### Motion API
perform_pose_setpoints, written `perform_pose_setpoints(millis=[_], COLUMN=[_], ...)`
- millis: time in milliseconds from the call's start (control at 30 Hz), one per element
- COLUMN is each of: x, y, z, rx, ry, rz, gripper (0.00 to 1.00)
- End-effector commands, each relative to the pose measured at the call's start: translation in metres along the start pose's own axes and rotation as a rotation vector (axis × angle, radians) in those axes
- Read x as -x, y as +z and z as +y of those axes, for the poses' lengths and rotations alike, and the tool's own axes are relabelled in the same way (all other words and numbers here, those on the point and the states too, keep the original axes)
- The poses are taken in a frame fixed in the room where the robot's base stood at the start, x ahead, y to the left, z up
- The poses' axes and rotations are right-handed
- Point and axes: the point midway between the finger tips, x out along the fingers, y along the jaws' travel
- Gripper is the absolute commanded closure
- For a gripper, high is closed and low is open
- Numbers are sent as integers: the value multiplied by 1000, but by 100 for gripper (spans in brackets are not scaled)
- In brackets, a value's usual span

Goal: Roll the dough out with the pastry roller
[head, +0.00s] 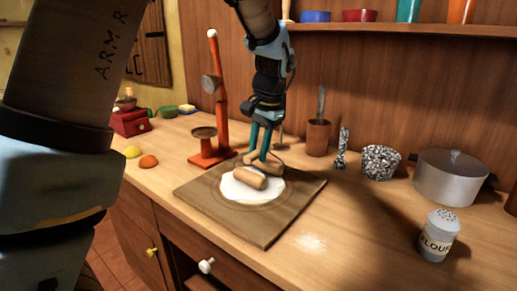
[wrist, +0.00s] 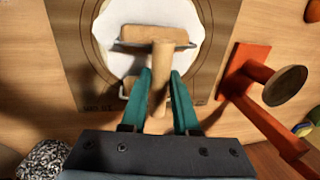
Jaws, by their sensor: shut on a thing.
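The dough (head: 236,190) is a flat white round on a wooden board (head: 268,232). In the wrist view the dough (wrist: 112,62) shows around the roller. The pastry roller (head: 249,177) has a wide wooden cylinder over the dough; whether it presses on it I cannot tell. In the wrist view the pastry roller (wrist: 158,36) shows its wide cylinder, a wooden handle and a smaller roller at the near end, partly hidden by a finger. My gripper (head: 259,153) is shut on the handle with its teal fingers on either side. My gripper also shows in the wrist view (wrist: 161,75).
A red scale (head: 212,155) stands close behind the board on the left. A brown cup (head: 318,138), a speckled pot (head: 380,162), a metal pot (head: 449,178) and a flour shaker (head: 437,236) stand to the right. Flour (head: 311,242) is spilled on the clear counter front.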

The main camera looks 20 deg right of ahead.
Motion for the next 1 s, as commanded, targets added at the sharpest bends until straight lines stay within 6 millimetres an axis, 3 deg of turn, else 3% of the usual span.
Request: perform_pose_setpoints(millis=[333,1000], x=[-3,-2], y=[4,45], z=[1,1], rx=[0,-1], ry=[0,2], rz=[-1,-3], gripper=[100,100])
